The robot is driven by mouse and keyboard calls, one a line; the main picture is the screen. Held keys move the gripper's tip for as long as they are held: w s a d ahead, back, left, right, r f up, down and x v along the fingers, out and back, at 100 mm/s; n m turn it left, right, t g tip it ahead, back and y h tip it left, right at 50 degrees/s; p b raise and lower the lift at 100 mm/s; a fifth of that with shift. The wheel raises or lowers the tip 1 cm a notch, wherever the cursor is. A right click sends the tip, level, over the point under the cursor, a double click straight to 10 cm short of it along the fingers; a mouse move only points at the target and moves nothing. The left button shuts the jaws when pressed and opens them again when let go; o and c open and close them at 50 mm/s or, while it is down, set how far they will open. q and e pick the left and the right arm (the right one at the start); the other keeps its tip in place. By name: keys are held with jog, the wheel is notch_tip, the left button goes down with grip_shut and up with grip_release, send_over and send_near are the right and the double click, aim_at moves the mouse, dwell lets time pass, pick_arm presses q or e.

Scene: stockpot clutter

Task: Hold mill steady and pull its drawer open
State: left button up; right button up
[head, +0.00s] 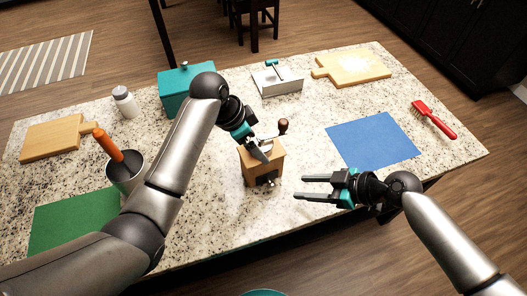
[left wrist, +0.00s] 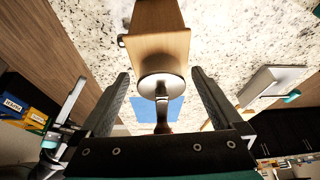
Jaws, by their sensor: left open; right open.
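The wooden mill (head: 247,168) stands upright near the front edge of the counter. Its crank has a dark round knob (head: 283,126). The drawer front (head: 267,180) faces the near side, with a small knob. My left gripper (head: 262,152) is over the mill's top and hides part of it. In the left wrist view its open fingers (left wrist: 160,77) lie on either side of the metal dome, with the wooden body (left wrist: 158,48) beyond the tips. Contact cannot be told. My right gripper (head: 301,187) is open and empty, right of the mill, fingers pointing left.
A blue mat (head: 372,141) and red brush (head: 434,119) lie to the right. A metal pot (head: 122,180), green mat (head: 72,222), jar (head: 125,103) and board (head: 52,138) are left.

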aim_at(270, 183)
pick_arm(q)
jog(key=shift+x, duration=3.3)
jog(key=shift+a, duration=0.1)
grip_shut()
